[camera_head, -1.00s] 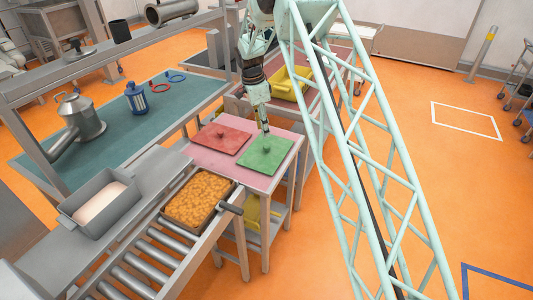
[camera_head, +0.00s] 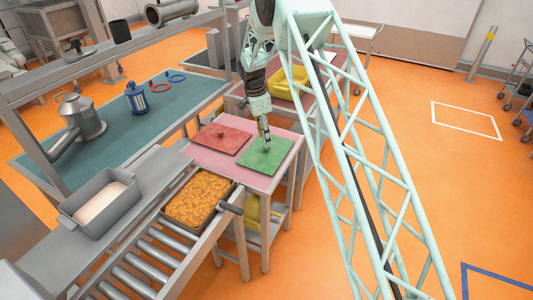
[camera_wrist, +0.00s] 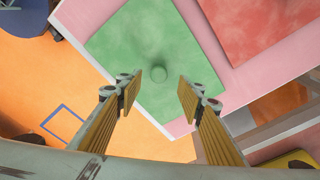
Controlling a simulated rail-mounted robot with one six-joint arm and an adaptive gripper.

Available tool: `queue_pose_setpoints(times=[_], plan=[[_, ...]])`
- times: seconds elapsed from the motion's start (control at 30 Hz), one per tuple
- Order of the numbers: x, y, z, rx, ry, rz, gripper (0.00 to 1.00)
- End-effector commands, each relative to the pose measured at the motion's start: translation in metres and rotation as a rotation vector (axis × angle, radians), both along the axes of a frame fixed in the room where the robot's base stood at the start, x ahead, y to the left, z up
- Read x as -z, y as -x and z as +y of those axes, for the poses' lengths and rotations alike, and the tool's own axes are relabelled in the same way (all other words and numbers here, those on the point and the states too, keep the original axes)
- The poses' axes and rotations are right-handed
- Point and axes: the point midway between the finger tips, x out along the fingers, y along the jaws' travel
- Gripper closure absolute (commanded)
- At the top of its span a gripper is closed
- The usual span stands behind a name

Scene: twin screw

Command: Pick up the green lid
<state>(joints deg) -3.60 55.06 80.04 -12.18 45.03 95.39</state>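The green lid (camera_head: 262,161) is a flat square with a small round knob. It lies on the pink-topped table (camera_head: 258,183), beside the red lid (camera_head: 221,138). My gripper (camera_head: 266,143) is over the green lid, close to the knob. In the wrist view the green lid (camera_wrist: 130,50) fills the middle, with its knob (camera_wrist: 158,73) between and beyond the two fingertips of my open gripper (camera_wrist: 158,92). The fingers look apart from the knob, and nothing is held. The red lid (camera_wrist: 265,30) shows at the upper right.
A tray of orange-brown food (camera_head: 198,198) sits on the roller conveyor in front of the table. A grey bin (camera_head: 100,202) stands to the left. A yellow crate (camera_head: 290,82) is behind the table. Open orange floor lies to the right.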

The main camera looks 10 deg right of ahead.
Motion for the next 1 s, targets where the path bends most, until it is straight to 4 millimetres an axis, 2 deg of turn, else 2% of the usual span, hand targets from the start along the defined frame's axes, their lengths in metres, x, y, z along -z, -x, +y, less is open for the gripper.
queue_pose_setpoints(times=[0.43, 1.0], plan=[[0.041, 0.002, -0.006, 0.000, 0.000, 0.002, 0.65], [0.045, 0.002, -0.006, 0.000, 0.000, 0.001, 0.65]])
